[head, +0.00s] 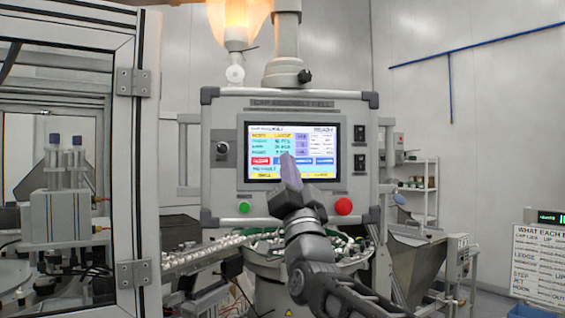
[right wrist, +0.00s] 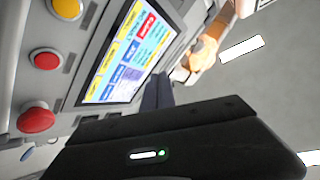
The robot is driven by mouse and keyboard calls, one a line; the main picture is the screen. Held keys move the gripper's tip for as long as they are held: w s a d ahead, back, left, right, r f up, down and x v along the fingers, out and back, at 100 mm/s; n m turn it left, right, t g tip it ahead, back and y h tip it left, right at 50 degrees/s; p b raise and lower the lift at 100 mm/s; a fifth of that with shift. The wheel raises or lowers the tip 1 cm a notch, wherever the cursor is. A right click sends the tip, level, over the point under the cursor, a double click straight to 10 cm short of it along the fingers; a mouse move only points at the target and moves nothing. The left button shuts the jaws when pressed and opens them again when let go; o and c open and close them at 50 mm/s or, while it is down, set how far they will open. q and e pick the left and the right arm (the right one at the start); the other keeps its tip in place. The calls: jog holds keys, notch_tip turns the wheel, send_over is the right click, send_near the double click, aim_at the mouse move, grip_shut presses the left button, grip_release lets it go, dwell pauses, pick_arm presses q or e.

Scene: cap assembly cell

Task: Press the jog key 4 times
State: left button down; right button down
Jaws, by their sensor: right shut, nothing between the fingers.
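The control panel (head: 225,120) stands ahead with a lit touch screen (head: 270,143), which also shows in the right wrist view (right wrist: 128,52). The screen has a red key (head: 261,161), blue keys beside it and a yellow strip along the bottom. The lettering is too small to tell which key is the jog key. My right gripper (head: 288,160) is shut and empty, its fingertips in front of the screen's middle, covering part of the key row. In the right wrist view the shut fingers (right wrist: 157,92) reach toward the screen's edge. I cannot tell whether they touch it. My left gripper is not in view.
A green button (head: 244,207) and a red button (head: 343,206) sit below the screen. A glass-doored machine frame (head: 138,160) stands at left. An orange glowing fixture (head: 238,18) hangs above the panel. A bowl of small parts (head: 262,246) lies below.

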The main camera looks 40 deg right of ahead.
jog(key=s+n+b, duration=0.1)
jog(key=n, duration=0.6)
jog(key=s+a+n+y+b, duration=0.1)
jog(key=n, duration=0.6)
jog(key=s+n+y+b, duration=0.1)
jog(key=n+b, duration=0.1)
jog(key=n, duration=0.4)
jog(key=shift+s+a+n+t, duration=0.2)
jog(key=shift+a+n+t, duration=0.1)
jog(key=shift+a+n, duration=0.1)
jog(key=shift+d, duration=0.1)
jog(key=w+d+p, duration=0.4)
jog(key=w+p, duration=0.1)
jog(key=w, duration=0.2)
jog(key=shift+w+y, duration=0.35)
jog(key=shift+y, duration=0.05)
